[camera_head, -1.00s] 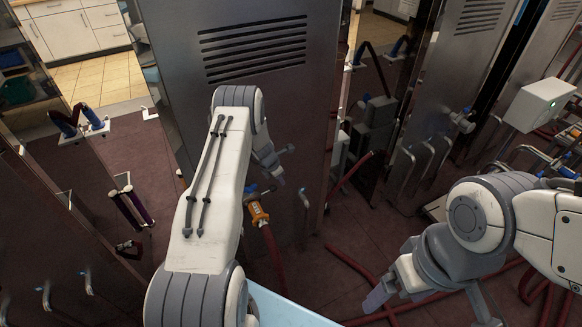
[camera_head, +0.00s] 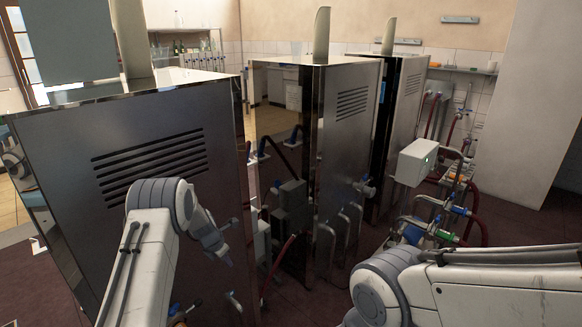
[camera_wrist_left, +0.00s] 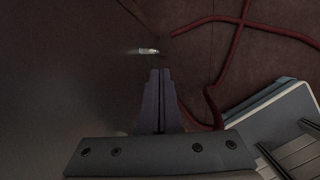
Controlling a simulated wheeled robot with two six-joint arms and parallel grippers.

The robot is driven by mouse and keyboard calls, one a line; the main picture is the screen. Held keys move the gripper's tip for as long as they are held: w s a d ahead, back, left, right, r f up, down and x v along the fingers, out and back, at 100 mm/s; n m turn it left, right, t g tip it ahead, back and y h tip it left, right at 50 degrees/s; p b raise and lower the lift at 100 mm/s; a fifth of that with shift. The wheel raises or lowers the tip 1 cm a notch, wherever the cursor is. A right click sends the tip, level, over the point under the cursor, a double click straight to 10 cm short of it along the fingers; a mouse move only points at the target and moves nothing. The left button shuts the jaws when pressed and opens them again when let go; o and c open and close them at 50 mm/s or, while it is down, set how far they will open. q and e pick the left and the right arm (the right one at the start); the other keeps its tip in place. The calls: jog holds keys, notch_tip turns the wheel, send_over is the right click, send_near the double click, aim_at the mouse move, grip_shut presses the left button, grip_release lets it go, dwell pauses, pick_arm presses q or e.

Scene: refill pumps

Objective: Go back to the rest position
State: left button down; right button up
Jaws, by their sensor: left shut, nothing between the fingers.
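My left gripper (camera_head: 228,243) hangs in front of the nearest metal cabinet (camera_head: 60,170), by its right edge. It also shows in the left wrist view (camera_wrist_left: 161,72), where its two fingers are together with nothing between them. My left arm comes up from the bottom left, bends at the top and lets the gripper point down. My right arm reaches in from the right edge, bent at the lower middle. Its gripper is below the picture and hidden.
More metal cabinets (camera_head: 345,140) stand in a row to the right. A white box (camera_head: 414,162), blue-handled valves and pipes stand beyond my right arm. Red hoses (camera_wrist_left: 233,60) lie on the dark red floor below my left gripper. A light blue, white-edged surface (camera_wrist_left: 275,112) is beside it.

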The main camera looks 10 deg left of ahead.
pick_arm(q)
jog(key=s+d+r+m, duration=0.5)
jog(key=d+r+m, duration=0.5)
jog(key=d, duration=0.4)
jog(key=s+d+r+m+g+h, duration=0.1)
jog(key=s+d+r+m, duration=0.4)
jog(key=s, duration=0.2)
jog(key=s+d+r+m+g, duration=0.1)
jog(key=s+d+r+m, duration=0.35)
jog(key=s, duration=0.25)
jog(key=s+r+m+g, duration=0.1)
jog(key=s+r+m, duration=0.1)
jog(key=s+m, duration=0.6)
jog(key=s+r+m+y, duration=0.1)
jog(key=s+r+m, duration=0.1)
jog(key=s+m, duration=0.7)
jog(key=s, duration=0.8)
jog(key=shift+d+g, duration=0.15)
jog(key=shift+g, duration=0.25)
jog(key=shift+w, duration=0.1)
